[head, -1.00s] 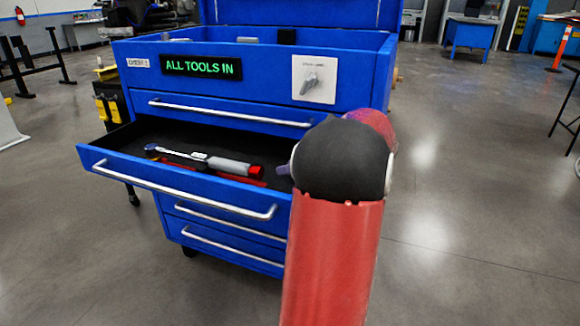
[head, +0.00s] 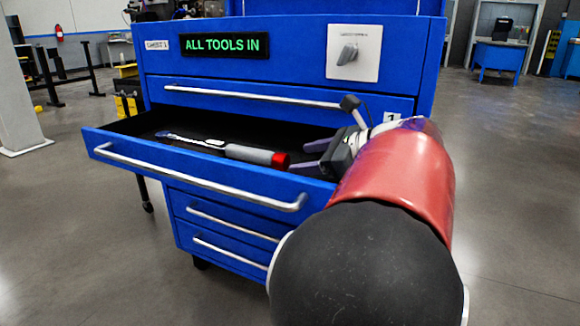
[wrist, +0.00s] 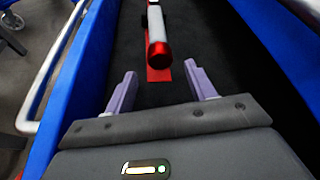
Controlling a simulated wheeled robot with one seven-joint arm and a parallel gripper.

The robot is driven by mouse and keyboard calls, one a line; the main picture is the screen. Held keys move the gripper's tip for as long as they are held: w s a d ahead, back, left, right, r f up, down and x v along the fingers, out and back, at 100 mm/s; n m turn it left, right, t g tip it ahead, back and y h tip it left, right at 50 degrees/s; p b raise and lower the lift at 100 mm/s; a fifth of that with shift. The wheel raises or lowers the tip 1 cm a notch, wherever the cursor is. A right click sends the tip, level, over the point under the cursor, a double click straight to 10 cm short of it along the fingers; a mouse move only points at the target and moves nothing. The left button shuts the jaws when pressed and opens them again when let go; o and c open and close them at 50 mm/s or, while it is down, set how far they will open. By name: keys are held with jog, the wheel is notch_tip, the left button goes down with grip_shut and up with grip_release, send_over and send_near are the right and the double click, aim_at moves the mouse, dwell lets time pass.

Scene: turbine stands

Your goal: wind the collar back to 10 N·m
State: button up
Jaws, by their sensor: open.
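A torque wrench (head: 225,147) lies in the open drawer (head: 215,172) of the blue tool chest. It has a silver ratchet head and shaft at the left, a grey handle and a red end at the right. In the wrist view the wrench (wrist: 158,45) points its red end toward me, above a red strip on the dark drawer floor. My gripper (head: 314,157) is open at the right end of the drawer, just short of the red end. In the wrist view its two purple fingers (wrist: 159,90) are apart with nothing between them. The collar's scale is too small to read.
The drawer's front wall and silver handle (head: 200,181) stand on the near side. Above the drawer are a closed drawer, a lit sign (head: 226,44) reading "ALL TOOLS IN" and a white plate with a grey knob (head: 348,55). Open floor lies to both sides.

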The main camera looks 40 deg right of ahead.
aim_at(286, 161)
jog(key=x, duration=0.5)
jog(key=shift+b, duration=0.3)
jog(key=c, duration=1)
jog(key=shift+r, duration=0.1)
